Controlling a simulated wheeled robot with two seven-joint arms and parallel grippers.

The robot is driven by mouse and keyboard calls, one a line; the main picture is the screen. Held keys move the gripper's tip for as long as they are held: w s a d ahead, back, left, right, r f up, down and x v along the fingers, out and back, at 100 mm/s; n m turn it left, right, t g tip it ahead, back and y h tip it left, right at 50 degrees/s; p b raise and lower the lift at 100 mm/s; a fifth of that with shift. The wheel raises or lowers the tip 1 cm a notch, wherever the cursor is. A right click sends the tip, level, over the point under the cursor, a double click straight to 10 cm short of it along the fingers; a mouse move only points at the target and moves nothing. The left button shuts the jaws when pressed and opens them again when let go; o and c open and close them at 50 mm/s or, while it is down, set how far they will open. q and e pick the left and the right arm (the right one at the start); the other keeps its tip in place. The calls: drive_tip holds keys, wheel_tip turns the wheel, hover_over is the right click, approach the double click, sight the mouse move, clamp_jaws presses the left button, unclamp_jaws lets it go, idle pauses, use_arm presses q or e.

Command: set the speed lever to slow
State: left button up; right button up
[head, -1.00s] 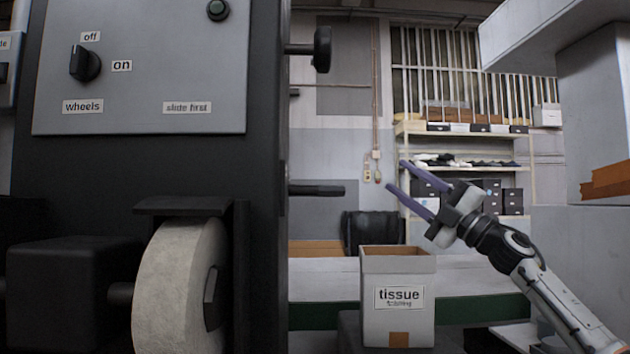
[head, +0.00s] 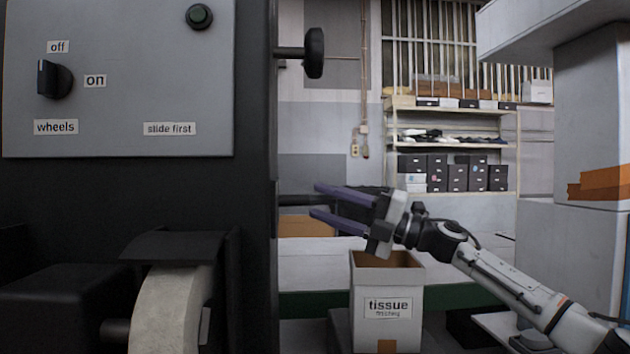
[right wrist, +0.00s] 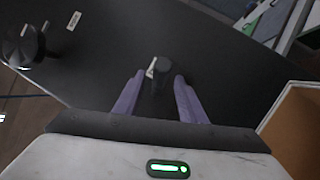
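A black bar-like lever (head: 293,200) sticks out to the right from the side of the dark machine in the head view. In the right wrist view its dark end (right wrist: 160,72), with a pale mark beside it, shows between my fingers. No readable speed label shows, so I cannot confirm slow or fast. My right gripper (head: 316,199) is open, with its two purple fingers pointing at the lever. In the right wrist view the gripper (right wrist: 158,80) has a finger on each side of the lever, with gaps visible. My left gripper is not in view.
A round black knob (head: 314,53) sticks out higher on the machine's side. An open tissue box (head: 387,318) stands below my right gripper. A grinding wheel (head: 173,310) is at lower left.

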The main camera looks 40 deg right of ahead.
sight(304, 200)
drive_tip(key=shift+r+p+x, duration=0.2)
drive_tip(key=shift+p+x, duration=0.75)
drive_tip(key=shift+x, duration=0.15)
drive_tip(key=shift+w+a+f, duration=0.15)
drive_tip(key=shift+w, duration=0.1)
clamp_jaws()
